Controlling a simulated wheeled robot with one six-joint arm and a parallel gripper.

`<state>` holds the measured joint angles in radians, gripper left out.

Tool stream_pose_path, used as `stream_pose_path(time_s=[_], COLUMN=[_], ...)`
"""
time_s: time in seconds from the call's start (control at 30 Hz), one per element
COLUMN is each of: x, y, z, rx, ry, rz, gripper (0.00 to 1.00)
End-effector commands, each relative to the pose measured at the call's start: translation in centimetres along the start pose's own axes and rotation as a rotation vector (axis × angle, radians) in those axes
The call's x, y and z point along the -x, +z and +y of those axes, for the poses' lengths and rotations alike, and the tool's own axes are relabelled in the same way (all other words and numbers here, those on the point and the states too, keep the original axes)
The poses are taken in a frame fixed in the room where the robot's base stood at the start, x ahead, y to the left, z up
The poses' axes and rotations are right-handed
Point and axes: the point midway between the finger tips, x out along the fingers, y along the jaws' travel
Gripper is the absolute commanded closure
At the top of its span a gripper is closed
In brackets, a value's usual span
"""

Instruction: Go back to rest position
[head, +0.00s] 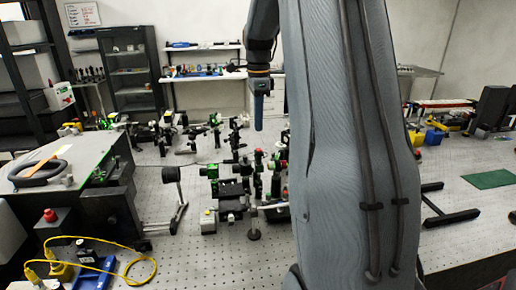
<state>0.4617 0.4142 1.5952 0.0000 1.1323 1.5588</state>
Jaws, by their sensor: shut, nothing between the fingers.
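My arm stands upright in the head view and fills the right of centre. My gripper (258,112) hangs down to the left of the thick arm link, above the optical bench (165,205). Its fingers look closed together, with nothing between them. It is clear of the mounts and posts on the bench below. My arm hides part of the bench and the wall behind it.
Several optical mounts (232,190) stand mid-bench. A grey box with a black handle (42,173) is at left, near a red button (50,215) and a yellow cable (145,262). A green mat (488,179) lies at right. Shelves (128,75) stand behind.

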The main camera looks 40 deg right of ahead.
Motion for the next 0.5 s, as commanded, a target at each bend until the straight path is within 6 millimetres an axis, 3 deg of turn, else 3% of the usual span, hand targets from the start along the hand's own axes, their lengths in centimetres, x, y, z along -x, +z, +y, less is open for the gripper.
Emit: stream_pose_path(time_s=[0.37, 0.5], x=[-0.1, -1.8], y=[0.1, 2.1], z=[0.1, 1.3], rx=[0.006, 0.135], ry=[0.000, -0.007], rz=[0.000, 0.000], gripper=[1.00, 1.00])
